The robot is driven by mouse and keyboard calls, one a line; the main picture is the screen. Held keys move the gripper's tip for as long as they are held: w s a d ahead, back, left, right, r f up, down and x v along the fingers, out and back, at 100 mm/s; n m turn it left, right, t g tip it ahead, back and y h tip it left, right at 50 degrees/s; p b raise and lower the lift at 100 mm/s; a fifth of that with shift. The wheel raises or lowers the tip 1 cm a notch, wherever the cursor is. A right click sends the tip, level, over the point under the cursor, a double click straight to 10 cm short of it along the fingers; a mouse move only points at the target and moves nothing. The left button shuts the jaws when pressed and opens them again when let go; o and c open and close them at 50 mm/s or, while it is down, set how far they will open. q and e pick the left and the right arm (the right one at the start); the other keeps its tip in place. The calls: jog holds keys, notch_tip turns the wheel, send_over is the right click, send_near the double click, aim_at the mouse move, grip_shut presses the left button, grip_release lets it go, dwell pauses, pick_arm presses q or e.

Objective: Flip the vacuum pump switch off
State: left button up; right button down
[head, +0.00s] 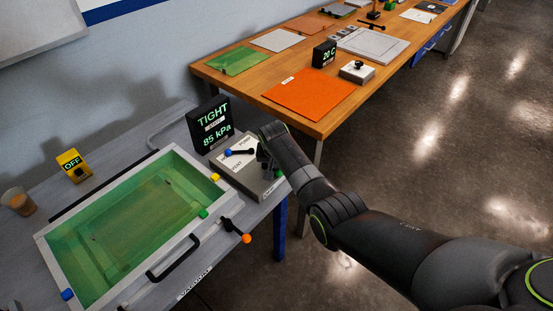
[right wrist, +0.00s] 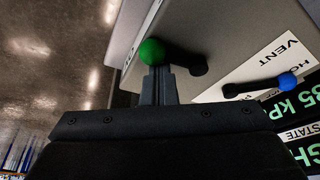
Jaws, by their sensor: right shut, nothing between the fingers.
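The grey control box (head: 240,178) stands at the right end of the grey bench, with lettering including VENT. A lever with a blue ball (head: 228,153) lies across its label; it also shows in the right wrist view (right wrist: 288,81). A second black lever with a green ball (right wrist: 153,52) sits nearer the box edge. My right gripper (head: 266,160) is at this box, shut and empty. In the right wrist view its fingertips (right wrist: 157,80) are right at the green ball; I cannot tell whether they touch. No label for the green-ball lever is readable. My left gripper is not in view.
A black display (head: 211,125) reads TIGHT and 85 kPa behind the box. A white-framed tray (head: 177,247) with green contents and an orange-ball lever (head: 246,238) lies left. A yellow box (head: 74,165) reads OFF, near a cup (head: 18,201). A wooden table (head: 325,122) stands beyond.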

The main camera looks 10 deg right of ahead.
jog(key=shift+s+a+m+h, duration=0.15)
jog(key=shift+s+m+h, duration=0.2)
jog(key=shift+m, duration=0.55)
jog(key=shift+s+a+m+g+p, duration=0.25)
jog(key=shift+a+m+g+p, duration=0.05)
jog(key=shift+m, duration=0.3)
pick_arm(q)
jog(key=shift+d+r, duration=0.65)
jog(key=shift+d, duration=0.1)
pick_arm(e)
jog(key=shift+s+a, duration=0.3)
jog(key=shift+a, duration=0.1)
pick_arm(q)
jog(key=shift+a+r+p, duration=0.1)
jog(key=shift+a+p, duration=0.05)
jog(key=shift+p, duration=0.2)
pick_arm(e)
jog(key=shift+a, duration=0.25)
jog(key=shift+d, duration=0.1)
